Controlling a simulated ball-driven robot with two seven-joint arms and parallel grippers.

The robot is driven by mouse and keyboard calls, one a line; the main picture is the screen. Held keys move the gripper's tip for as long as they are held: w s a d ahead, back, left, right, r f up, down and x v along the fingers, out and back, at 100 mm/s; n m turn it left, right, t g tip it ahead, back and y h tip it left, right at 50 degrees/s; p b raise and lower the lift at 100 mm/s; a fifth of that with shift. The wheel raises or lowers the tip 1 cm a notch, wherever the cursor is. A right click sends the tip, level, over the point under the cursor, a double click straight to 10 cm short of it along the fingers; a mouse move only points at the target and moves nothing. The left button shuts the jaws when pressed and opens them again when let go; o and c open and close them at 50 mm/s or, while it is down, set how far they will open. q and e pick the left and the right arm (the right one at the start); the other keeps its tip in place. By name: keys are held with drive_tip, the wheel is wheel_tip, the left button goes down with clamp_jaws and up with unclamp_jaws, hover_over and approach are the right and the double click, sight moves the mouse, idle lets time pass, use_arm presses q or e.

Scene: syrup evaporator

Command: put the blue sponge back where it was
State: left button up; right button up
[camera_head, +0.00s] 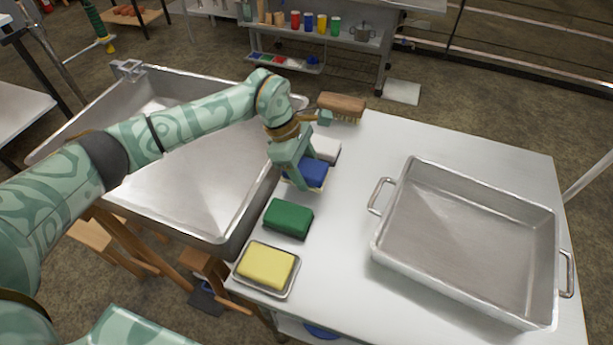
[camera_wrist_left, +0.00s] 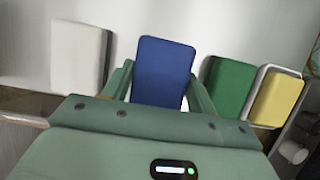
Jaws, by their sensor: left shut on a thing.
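The blue sponge (camera_head: 308,172) is between the fingers of my left gripper (camera_head: 300,180), which is shut on it. It also shows upright in the picture between the fingers in the left wrist view (camera_wrist_left: 164,72). The sponge is in the row along the table's left edge, between the white sponge (camera_head: 325,148) and the green sponge (camera_head: 288,218). A pale edge shows beneath it; I cannot tell whether it touches the table. The left wrist view shows the white sponge (camera_wrist_left: 78,55) on the left and the green one (camera_wrist_left: 229,88) on the right. My right gripper is not in view.
A yellow sponge (camera_head: 266,265) lies in a small metal tray (camera_head: 291,285) at the near end of the row. A wooden brush (camera_head: 342,105) lies at the far end. A large metal pan (camera_head: 470,240) fills the table's right. A big basin (camera_head: 190,190) stands left.

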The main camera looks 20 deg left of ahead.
sight(306, 177)
use_arm(q)
wheel_tip(306, 177, down, 3)
drive_tip(key=shift+r+b, duration=0.1)
drive_tip(key=shift+b, duration=0.2)
drive_tip(key=shift+r, duration=0.1)
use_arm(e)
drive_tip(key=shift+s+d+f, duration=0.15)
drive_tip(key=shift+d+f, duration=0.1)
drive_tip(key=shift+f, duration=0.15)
use_arm(q)
drive_tip(key=shift+s, duration=0.1)
drive_tip(key=shift+f, duration=0.2)
drive_tip(key=o, duration=0.9)
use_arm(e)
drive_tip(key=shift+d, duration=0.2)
use_arm(q)
drive_tip(key=shift+o, duration=0.2)
drive_tip(key=shift+r, duration=0.35)
drive_tip(key=p+v, duration=0.3)
drive_tip(key=v, duration=0.8)
drive_tip(key=shift+a+r, duration=0.1)
drive_tip(key=shift+r, duration=0.25)
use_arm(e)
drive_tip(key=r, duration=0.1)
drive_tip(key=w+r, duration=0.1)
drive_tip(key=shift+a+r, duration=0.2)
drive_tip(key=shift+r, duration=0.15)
